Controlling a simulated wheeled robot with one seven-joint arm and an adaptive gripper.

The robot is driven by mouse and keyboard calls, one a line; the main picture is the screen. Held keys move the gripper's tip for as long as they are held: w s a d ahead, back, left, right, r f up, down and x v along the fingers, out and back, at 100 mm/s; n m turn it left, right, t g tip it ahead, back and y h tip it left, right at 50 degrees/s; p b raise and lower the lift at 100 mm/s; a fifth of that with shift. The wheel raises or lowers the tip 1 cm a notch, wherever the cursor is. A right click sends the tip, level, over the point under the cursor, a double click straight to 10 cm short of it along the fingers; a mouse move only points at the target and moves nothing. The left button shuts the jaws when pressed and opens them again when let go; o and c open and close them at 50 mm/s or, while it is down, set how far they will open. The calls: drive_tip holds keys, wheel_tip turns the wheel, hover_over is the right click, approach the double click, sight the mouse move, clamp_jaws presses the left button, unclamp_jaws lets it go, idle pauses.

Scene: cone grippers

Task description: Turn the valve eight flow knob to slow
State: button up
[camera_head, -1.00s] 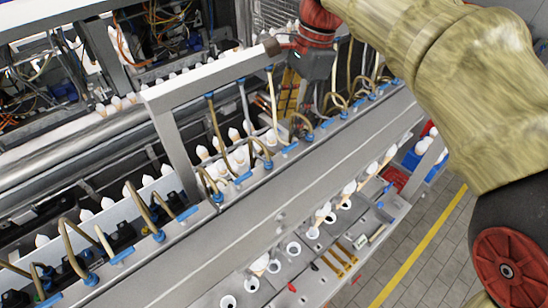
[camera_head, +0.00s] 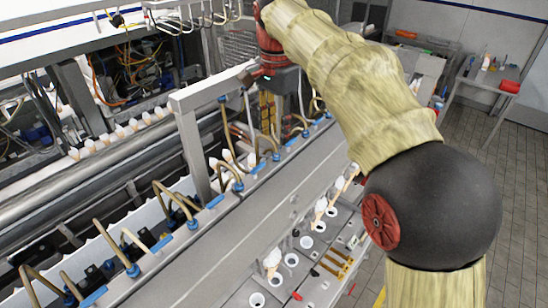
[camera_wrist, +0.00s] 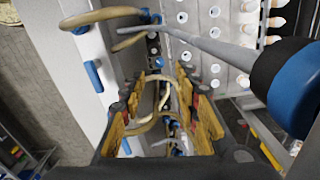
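My gripper (camera_head: 268,112) is behind the front rail in the head view, among the curved tan hoses. In the wrist view its yellow-padded fingers (camera_wrist: 160,85) are open. Tan hoses and small fittings show between and beyond them; no grip on anything is visible. Blue valve handles (camera_head: 215,201) sit along the rail beside blue hose fittings. In the wrist view one blue handle (camera_wrist: 93,76) lies on the pale rail, left of the fingers. I cannot tell which handle belongs to valve eight; no label is readable.
A large blue and black fitting (camera_wrist: 296,88) with a grey rod is close on the right in the wrist view. A metal post and crossbar (camera_head: 205,95) stand left of my gripper. A panel with round white holes (camera_head: 291,261) lies below the rail. Tiled floor (camera_head: 503,180) is open at right.

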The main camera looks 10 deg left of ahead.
wheel_tip(320, 180, down, 7)
drive_tip(key=shift+f, duration=0.1)
idle(0.3)
drive_tip(key=shift+c, duration=0.5)
clamp_jaws()
